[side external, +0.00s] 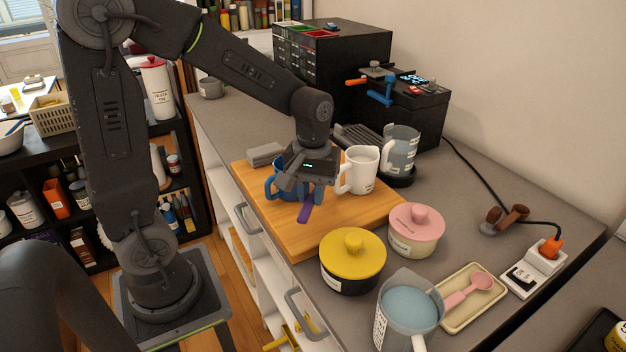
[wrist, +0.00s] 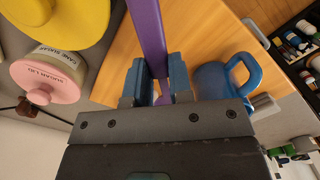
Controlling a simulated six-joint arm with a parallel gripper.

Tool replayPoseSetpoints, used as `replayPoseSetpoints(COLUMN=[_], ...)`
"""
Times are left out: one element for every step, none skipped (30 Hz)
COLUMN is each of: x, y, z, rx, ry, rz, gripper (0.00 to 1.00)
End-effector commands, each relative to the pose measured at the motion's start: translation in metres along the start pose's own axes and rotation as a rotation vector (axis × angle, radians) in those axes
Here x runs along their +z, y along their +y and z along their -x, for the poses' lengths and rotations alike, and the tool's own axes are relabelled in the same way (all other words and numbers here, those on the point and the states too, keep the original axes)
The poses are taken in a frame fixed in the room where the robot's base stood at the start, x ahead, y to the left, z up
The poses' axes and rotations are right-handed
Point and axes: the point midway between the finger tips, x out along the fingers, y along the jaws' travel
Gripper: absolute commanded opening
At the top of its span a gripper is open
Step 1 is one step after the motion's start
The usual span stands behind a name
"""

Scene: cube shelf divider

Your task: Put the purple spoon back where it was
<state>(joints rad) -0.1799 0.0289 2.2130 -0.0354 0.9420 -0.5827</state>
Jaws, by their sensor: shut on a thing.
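The purple spoon (wrist: 149,35) is held between the blue fingertips of my gripper (wrist: 156,82) in the wrist view. One part of it sticks out past the fingers, and a small bit shows between them. In the side external view, the spoon (side external: 305,213) hangs below my gripper (side external: 306,192) over the wooden board (side external: 340,217). The gripper is shut on it. Just beside the gripper, a blue mug (side external: 271,185) stands on the board, partly hidden by the gripper; it also shows in the wrist view (wrist: 222,82). Whether the spoon touches the board is unclear.
A white mug (side external: 361,170) stands right of the gripper. A yellow-lidded pot (side external: 352,257) and a pink-lidded pot (side external: 415,229) stand nearer the front. A pink scoop (side external: 466,290) lies on a cream tray (side external: 485,305). A clear pitcher (side external: 407,305) holds blue contents.

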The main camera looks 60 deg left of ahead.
Motion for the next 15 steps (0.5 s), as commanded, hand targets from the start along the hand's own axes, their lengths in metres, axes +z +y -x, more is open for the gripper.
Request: replayPoseSetpoints(x=[0.000, 0.000, 0.000, 0.000, -0.001, -0.001, -0.001, -0.001, -0.001, -0.002, -0.002, -0.002, -0.002, -0.002, -0.002], y=[0.000, 0.000, 0.000, 0.000, 0.000, -0.001, 0.000, 0.000, 0.000, 0.000, 0.000, 0.000, 0.000, 0.000, 0.000], z=[-0.007, -0.010, -0.015, -0.018, -0.022, -0.026, -0.030, -0.033, -0.037, -0.040, -0.043, -0.046, -0.049, -0.051, -0.053], rx=[-0.002, -0.002, -0.002, -0.002, -0.002, -0.002, -0.002, -0.002, -0.002, -0.001, -0.002, -0.002, -0.001, -0.001, -0.001], ry=[-0.004, -0.004, -0.003, -0.004, -0.004, -0.004, -0.004, -0.004, -0.004, -0.003, -0.003, -0.004, -0.003, -0.003, -0.003], rz=[0.000, 0.001, 0.001, 0.001, 0.001, 0.001, 0.001, 0.001, 0.001, 0.001, 0.001, 0.001, 0.001, 0.001, 0.001], gripper=[0.00, 0.00, 0.00, 0.00, 0.00, 0.00, 0.00, 0.00, 0.00, 0.00, 0.00, 0.00, 0.00, 0.00, 0.00])
